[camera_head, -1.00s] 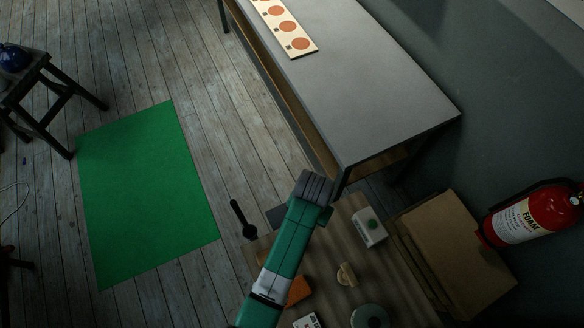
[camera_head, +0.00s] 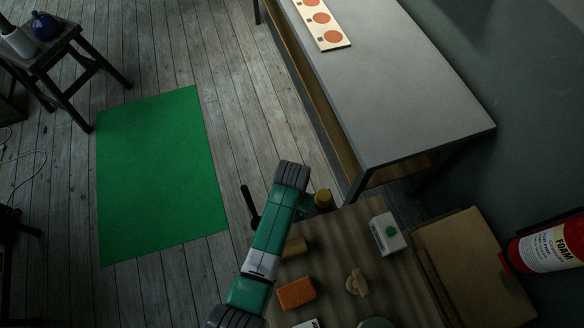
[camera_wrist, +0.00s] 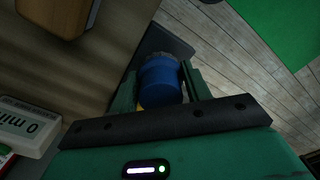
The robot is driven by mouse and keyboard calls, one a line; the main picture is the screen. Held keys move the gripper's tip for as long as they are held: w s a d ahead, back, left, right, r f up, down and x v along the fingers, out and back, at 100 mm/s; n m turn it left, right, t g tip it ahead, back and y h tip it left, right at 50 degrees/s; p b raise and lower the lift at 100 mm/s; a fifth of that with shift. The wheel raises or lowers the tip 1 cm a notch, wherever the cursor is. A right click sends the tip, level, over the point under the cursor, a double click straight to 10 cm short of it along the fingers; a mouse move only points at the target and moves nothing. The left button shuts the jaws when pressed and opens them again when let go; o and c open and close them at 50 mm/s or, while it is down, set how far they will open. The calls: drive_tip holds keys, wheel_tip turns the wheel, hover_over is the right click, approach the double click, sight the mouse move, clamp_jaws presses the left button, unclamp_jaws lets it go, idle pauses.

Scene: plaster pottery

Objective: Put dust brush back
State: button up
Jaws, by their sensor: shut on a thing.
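In the wrist view a blue, rounded piece (camera_wrist: 160,82), apparently part of the dust brush, sits between the two green fingers of my gripper (camera_wrist: 163,74). A bit of yellow shows below it and a dark grey part at its far end. The fingers are shut on it. My arm hides most of the gripper there. Whether the brush touches anything below cannot be told.
The table carries an orange block (camera_head: 296,292), a white timer (camera_head: 390,236) and a small wooden tool (camera_head: 357,284). Cardboard (camera_head: 470,265) and a fire extinguisher (camera_head: 550,246) are right. A grey bench (camera_head: 400,95) stands behind; floor left is open.

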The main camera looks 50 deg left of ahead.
drive_tip(key=shift+f, duration=0.85)
drive_tip(key=shift+f, duration=0.1)
drive_tip(key=o, duration=0.9)
drive_tip(key=shift+o, duration=0.2)
drive_tip(key=shift+a, duration=0.15)
wheel_tip(320, 180, up, 12)
drive_tip(key=shift+r+p, duration=0.1)
drive_tip(key=shift+p, duration=0.85)
